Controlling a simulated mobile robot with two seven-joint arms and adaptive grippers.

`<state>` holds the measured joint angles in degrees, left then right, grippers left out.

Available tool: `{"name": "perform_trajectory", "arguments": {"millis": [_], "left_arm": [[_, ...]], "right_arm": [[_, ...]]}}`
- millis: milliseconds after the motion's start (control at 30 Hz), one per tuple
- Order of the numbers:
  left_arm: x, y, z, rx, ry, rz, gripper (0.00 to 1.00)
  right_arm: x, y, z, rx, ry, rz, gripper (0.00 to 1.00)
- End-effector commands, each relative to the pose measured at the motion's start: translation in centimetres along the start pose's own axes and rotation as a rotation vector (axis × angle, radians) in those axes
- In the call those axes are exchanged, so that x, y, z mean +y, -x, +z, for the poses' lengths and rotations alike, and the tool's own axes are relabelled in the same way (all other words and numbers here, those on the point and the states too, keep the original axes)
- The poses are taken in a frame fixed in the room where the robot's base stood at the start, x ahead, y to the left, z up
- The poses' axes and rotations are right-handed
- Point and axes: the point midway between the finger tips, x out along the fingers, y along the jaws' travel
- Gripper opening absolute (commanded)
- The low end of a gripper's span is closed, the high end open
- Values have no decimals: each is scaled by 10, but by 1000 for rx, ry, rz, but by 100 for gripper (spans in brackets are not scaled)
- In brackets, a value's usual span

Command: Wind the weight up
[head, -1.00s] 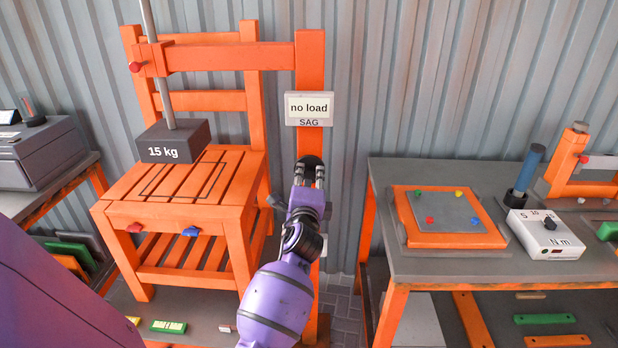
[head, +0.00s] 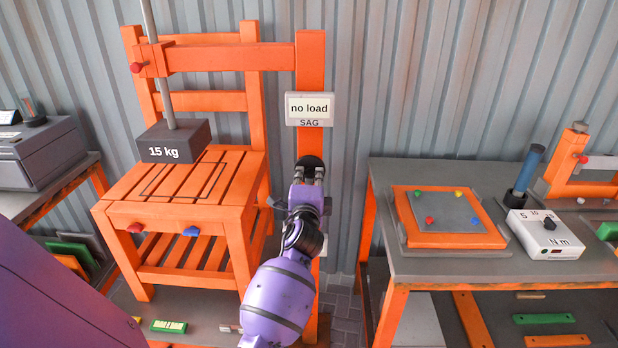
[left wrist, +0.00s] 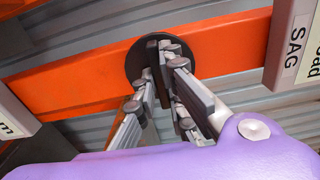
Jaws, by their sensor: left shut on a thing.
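The weight (head: 173,142), a dark grey block marked "15 kg", hangs on a grey rod (head: 162,85) above the seat of an orange slatted chair (head: 180,185). An orange post (head: 310,70) with an arm stands at right of the chair. On the post is a round black knob (head: 309,160), whose disc also shows in the left wrist view (left wrist: 134,66). My left gripper (head: 308,172) is at the knob, its fingers shut on the raised bar in the disc's middle. The fingers partly hide it. My right gripper is out of view.
A display (head: 309,108) on the post reads "no load" above "SAG". A red knob (head: 136,67) sits at the rod's clamp. At right a grey table (head: 430,265) carries an orange-framed panel (head: 450,240) and a white meter box (head: 545,235).

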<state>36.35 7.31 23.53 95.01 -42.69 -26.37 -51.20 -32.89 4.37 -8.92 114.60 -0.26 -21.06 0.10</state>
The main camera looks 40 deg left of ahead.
Motion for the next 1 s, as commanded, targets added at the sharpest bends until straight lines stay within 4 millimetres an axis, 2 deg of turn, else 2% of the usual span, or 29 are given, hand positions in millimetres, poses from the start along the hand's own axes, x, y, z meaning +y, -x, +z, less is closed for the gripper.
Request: {"name": "perform_trajectory", "arguments": {"millis": [300,333,467,700,833,1000], "left_arm": [[-1,0,0,0,43,-1,0],[-1,0,0,0,43,-1,11],[-1,0,0,0,41,-1,28],[0,0,0,0,39,0,28],[0,3,0,0,39,1,28],[1,26,0,0,39,2,28]], "right_arm": [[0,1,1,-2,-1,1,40],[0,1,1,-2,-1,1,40],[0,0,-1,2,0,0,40],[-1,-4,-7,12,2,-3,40],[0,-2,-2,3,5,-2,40],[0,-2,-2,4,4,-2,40]]}}
